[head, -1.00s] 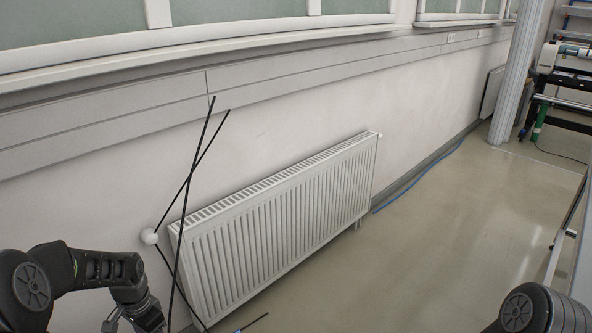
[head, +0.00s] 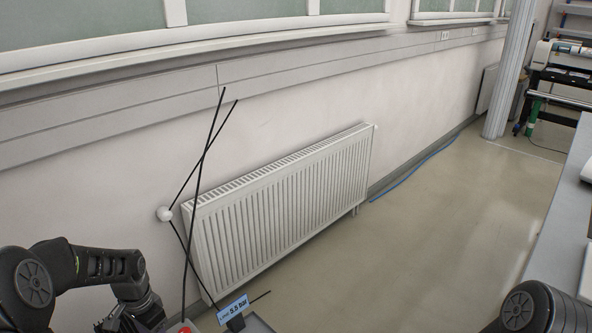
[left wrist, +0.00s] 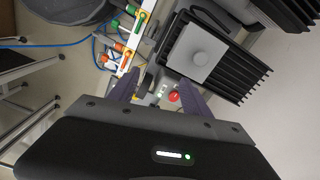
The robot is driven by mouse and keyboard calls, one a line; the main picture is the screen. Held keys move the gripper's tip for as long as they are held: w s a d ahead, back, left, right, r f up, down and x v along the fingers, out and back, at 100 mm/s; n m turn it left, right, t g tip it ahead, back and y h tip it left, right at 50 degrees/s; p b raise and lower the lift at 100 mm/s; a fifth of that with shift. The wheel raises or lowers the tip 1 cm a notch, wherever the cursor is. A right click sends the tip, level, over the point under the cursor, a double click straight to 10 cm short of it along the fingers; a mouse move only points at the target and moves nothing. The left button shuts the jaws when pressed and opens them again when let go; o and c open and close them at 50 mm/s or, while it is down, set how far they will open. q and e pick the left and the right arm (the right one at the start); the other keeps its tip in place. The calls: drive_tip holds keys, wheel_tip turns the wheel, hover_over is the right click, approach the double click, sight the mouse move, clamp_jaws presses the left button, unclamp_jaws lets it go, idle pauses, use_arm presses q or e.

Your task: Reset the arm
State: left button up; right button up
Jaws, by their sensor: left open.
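My left arm (head: 85,265) comes in at the lower left of the head view, bent downward, with its end near the bottom edge. In the left wrist view my left gripper (left wrist: 160,94) has its two purple fingers spread apart. A red button (left wrist: 173,97) shows beyond the gap; I see nothing gripped. A round dark joint of my right arm (head: 530,308) shows at the lower right of the head view. My right gripper is out of sight.
A white radiator (head: 290,200) stands along the wall, with crossed black rods (head: 198,180) before it. A small "5.5 bar" sign (head: 233,308) stands at the bottom. A grey bench (head: 555,230) is at right. Floor between is clear. A finned black block (left wrist: 225,65) is near my left gripper.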

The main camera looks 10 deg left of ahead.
use_arm(q)
drive_tip(key=d+f+n+t+h+b, duration=0.2)
drive_tip(key=d+f+n+t, duration=0.3)
drive_tip(key=d+f, duration=0.9)
drive_tip(key=s+d+f+g+h+b, duration=0.1)
drive_tip(key=s+d+f, duration=0.3)
drive_tip(key=s+d, duration=0.5)
drive_tip(key=s+d+f+n+g+h+b, duration=0.1)
drive_tip(key=s+d+f+g, duration=0.2)
drive_tip(key=s+d, duration=0.6)
drive_tip(key=shift+s+d+f+n+b, duration=0.3)
drive_tip(key=shift+s+d+f, duration=0.1)
drive_tip(key=shift+s+f, duration=0.25)
use_arm(e)
wheel_tip(320, 180, down, 5)
drive_tip(key=shift+r, duration=0.2)
